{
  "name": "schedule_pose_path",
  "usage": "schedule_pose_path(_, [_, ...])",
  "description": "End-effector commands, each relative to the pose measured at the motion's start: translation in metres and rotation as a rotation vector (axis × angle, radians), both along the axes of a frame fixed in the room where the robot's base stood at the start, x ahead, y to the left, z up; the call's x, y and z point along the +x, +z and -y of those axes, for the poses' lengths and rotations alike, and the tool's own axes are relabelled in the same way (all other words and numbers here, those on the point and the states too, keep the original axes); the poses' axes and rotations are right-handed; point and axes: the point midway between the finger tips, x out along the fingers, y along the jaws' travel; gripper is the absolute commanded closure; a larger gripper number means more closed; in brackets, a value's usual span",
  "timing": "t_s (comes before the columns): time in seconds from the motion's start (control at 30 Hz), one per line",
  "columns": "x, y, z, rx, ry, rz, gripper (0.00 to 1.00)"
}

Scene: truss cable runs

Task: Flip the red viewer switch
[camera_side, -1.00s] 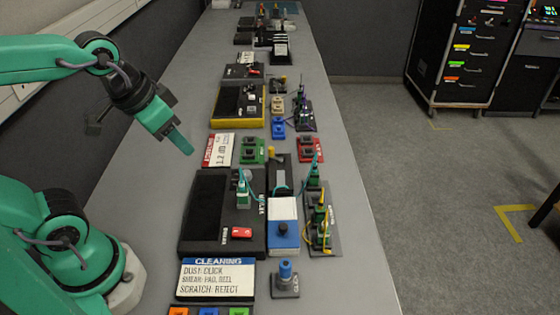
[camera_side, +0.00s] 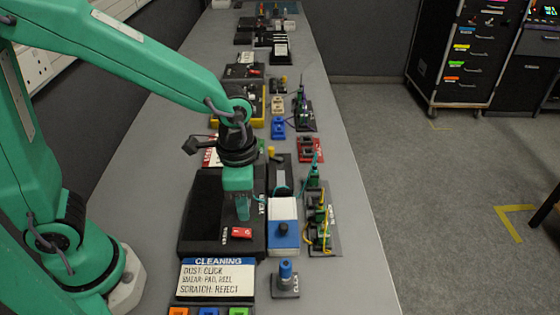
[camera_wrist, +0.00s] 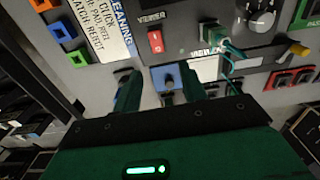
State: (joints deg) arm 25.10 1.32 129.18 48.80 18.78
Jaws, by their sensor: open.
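The red viewer switch (camera_side: 242,232) sits on the right part of the black viewer box (camera_side: 200,213). It also shows in the wrist view (camera_wrist: 155,42), under a "VIEWER" label. My gripper (camera_side: 243,214) points down over the box, just behind the switch in the side view, and seems apart from it. In the wrist view my gripper (camera_wrist: 160,82) has its two green fingers spread with nothing held between them. The switch lies beyond the fingertips there. The exact height over the box cannot be told.
A green connector with a cable (camera_wrist: 230,50) stands near the switch. A blue-and-white box with a dark knob (camera_side: 283,232) is just right of the viewer box. The cleaning sign (camera_side: 217,278) stands in front. Bare grey bench (camera_side: 150,190) lies to the left.

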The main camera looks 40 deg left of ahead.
Motion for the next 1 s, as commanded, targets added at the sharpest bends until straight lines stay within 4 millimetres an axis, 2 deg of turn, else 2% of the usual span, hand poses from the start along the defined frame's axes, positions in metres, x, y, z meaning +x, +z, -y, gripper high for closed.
schedule_pose_path(0.47, [0.000,-0.012,0.004,0.006,-0.020,-0.013,0.58])
schedule_pose_path(1.0, [-0.001,-0.067,0.004,0.007,-0.020,-0.014,0.58])
